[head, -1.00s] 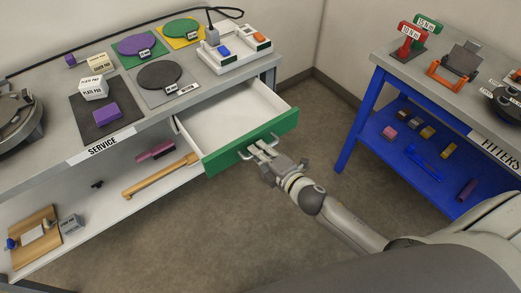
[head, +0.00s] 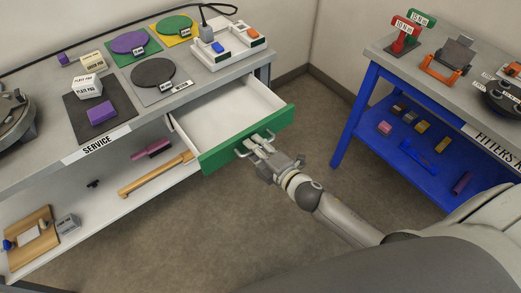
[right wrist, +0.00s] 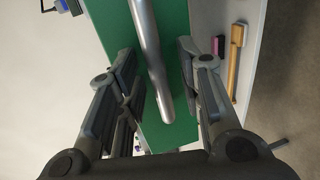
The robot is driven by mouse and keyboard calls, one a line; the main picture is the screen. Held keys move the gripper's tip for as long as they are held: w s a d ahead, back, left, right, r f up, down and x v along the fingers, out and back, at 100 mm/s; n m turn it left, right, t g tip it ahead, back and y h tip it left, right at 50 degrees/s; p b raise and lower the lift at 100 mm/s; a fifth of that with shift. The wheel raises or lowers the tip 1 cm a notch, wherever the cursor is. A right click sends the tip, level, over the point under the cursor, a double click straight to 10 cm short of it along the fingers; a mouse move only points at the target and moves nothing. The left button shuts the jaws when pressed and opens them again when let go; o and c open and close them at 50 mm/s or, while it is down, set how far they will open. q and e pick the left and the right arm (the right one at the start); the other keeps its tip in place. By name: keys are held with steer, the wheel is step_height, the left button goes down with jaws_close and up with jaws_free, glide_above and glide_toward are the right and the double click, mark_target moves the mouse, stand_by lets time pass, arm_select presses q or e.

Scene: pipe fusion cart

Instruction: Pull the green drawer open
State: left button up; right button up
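The green drawer (head: 225,153) under the service bench stands well out, its white inside (head: 215,110) empty. Its silver bar handle (head: 243,153) is on the green front. My right gripper (head: 260,146) is at the handle. In the right wrist view, the handle (right wrist: 147,40) runs between the two fingers of my right gripper (right wrist: 157,55), which are apart with gaps beside the bar. The green front (right wrist: 178,100) lies behind the handle. My left gripper is not in view.
The service bench (head: 40,145) holds mats, discs, boxes and a white unit (head: 225,45). Its lower shelf holds a wooden-handled tool (head: 155,176) and a brush. A blue-framed fitters bench (head: 345,125) stands at the right. The floor between is clear.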

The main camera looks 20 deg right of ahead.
steer(key=v, duration=1.2)
stand_by(0.3)
steer(key=s+d+f+m+g+h, duration=0.1)
steer(key=s+d+f+m+g, duration=0.15)
steer(key=f, duration=0.65)
steer(key=s+d+f+m+g+h, duration=0.1)
steer(key=s+f+m+h, duration=0.2)
steer(key=f, duration=0.6)
steer(key=s+d+f+m+g, duration=0.2)
steer(key=f+m, duration=0.2)
steer(key=f, duration=0.6)
steer(key=s+a+f+m+g, duration=0.1)
steer(key=s+f+m+g, duration=0.3)
steer(key=s+f, duration=0.4)
steer(key=s+a+f+m+g, duration=0.1)
steer(key=s+f+m+g, duration=0.3)
steer(key=s+f, duration=0.5)
steer(key=s+m, duration=0.1)
steer(key=s, duration=0.7)
steer(key=shift+a+f, duration=0.3)
